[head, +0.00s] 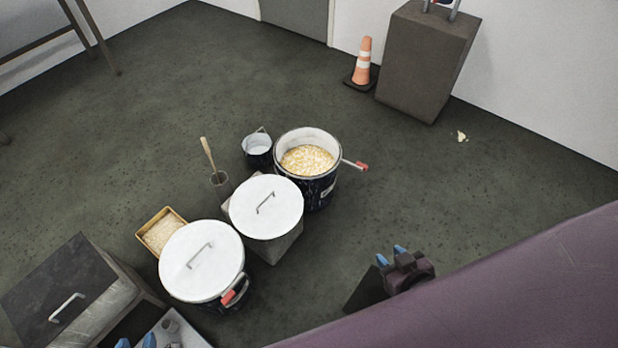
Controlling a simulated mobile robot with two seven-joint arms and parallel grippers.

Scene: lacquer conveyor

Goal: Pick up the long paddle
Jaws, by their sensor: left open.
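The long paddle (208,155) shows as a pale wooden handle standing at a slight tilt. Its lower end is hidden inside a narrow grey-brown holder (221,184) on the floor. My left gripper (136,342) is at the bottom edge, its two blue fingertips apart with nothing seen between them. It is well below the paddle in the picture and not touching it. My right gripper (391,256) is at the lower right, far from the paddle. Its blue fingertips show, but whether its jaws are open or shut is unclear.
A tray of pale grains (160,232), a small bucket (257,149) and a large pot of yellowish pieces (307,160) are near. A dark box (62,285) sits lower left.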

